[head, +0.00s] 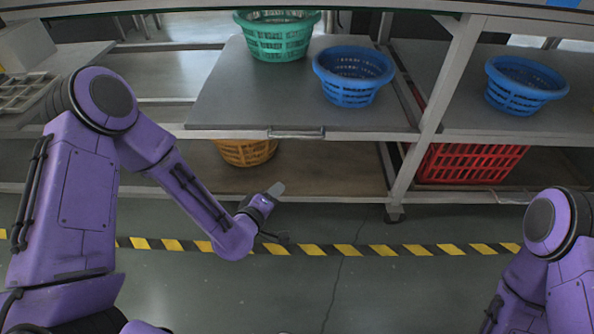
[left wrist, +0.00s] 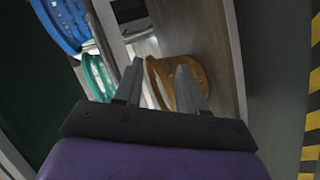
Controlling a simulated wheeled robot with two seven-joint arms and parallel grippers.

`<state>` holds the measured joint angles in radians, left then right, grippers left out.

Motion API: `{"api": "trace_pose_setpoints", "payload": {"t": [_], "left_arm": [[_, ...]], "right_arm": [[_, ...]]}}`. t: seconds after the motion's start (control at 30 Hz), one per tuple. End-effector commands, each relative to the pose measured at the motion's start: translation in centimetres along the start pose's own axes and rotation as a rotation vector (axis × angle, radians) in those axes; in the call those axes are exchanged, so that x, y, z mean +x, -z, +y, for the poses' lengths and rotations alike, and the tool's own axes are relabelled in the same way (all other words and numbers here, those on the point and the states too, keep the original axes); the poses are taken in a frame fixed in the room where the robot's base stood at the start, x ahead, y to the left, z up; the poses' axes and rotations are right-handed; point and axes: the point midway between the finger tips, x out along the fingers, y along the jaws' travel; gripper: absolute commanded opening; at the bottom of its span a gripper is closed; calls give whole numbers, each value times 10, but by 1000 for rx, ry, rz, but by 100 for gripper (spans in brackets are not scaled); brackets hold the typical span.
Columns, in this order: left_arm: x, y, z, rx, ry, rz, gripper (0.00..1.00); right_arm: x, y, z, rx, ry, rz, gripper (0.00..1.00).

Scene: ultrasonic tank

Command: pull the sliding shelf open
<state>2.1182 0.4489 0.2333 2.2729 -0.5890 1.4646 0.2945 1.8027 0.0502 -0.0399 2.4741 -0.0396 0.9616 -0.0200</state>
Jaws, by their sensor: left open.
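The sliding shelf (head: 245,95) is a flat grey panel at upper middle in the head view, with a metal handle (head: 297,134) along its front edge. A green basket (head: 277,42) and a blue basket (head: 352,82) stand on it. My left gripper (head: 279,213) is open and empty, in front of and below the handle, apart from it. In the left wrist view the open fingers (left wrist: 158,68) point toward an orange basket (left wrist: 178,85), with nothing between them. My right gripper is out of view.
The orange basket (head: 246,152) sits on the lower shelf (head: 330,180) under the sliding shelf. To the right are another blue basket (head: 522,92) and a red crate (head: 470,163). A frame post (head: 440,105) stands right of the sliding shelf. The floor in front is clear, with yellow-black tape (head: 360,250).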

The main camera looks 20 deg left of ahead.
Motion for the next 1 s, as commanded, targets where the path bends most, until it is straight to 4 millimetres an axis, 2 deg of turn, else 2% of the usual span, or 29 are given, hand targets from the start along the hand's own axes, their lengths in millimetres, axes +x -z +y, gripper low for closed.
{"api": "trace_pose_setpoints", "payload": {"t": [0.03, 0.13, 0.2, 0.27, 0.37, 0.5, 0.8, 1.0], "left_arm": [[29, -4, -16, -57, -98, 30, 40], [51, 8, 8, -159, -283, 70, 40], [58, 18, 23, -212, -387, 88, 40], [60, 25, 34, -245, -454, 98, 40], [59, 32, 48, -276, -523, 106, 40], [66, 38, 60, -285, -547, 109, 40], [122, 49, 90, -283, -543, 110, 40], [144, 54, 104, -283, -541, 108, 40]], "right_arm": [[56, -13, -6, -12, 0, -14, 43], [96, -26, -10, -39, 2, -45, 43], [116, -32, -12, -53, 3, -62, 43], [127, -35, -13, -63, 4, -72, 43], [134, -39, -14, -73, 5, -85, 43], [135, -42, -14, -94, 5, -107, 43], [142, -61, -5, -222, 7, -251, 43], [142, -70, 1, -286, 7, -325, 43]]}}
